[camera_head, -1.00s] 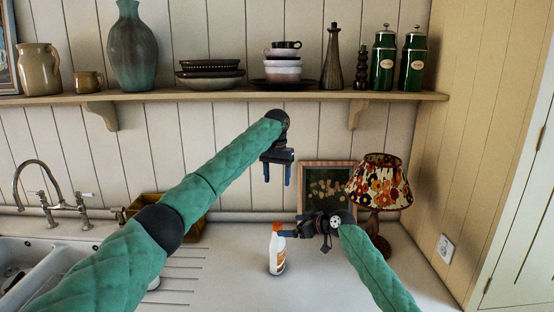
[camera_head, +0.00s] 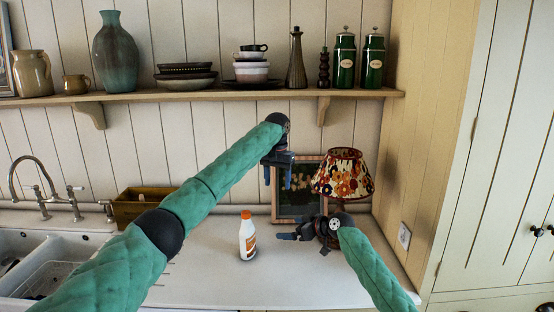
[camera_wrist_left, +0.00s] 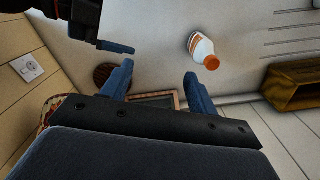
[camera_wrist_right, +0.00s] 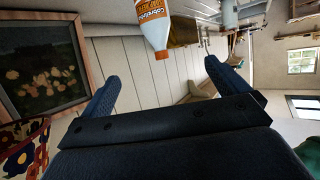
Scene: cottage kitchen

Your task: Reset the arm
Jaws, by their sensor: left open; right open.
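My left gripper (camera_head: 278,176) hangs in the air in front of the framed picture, jaws open and pointing down. In the left wrist view its two blue fingers (camera_wrist_left: 158,85) are apart with nothing between them. My right gripper (camera_head: 290,234) is lower, above the counter, with its fingers pointing left. In the right wrist view its fingers (camera_wrist_right: 163,85) are spread and empty. A white bottle with an orange cap and orange label (camera_head: 247,236) stands upright on the counter, left of the right gripper and apart from it. The bottle also shows in the right wrist view (camera_wrist_right: 153,22).
A floral lamp (camera_head: 343,174) and a framed picture (camera_head: 284,205) stand close behind my right gripper. A wooden box (camera_head: 130,208) and the sink (camera_head: 40,255) are at left. A shelf (camera_head: 215,94) with crockery runs above. The counter (camera_head: 200,280) in front of the bottle is clear.

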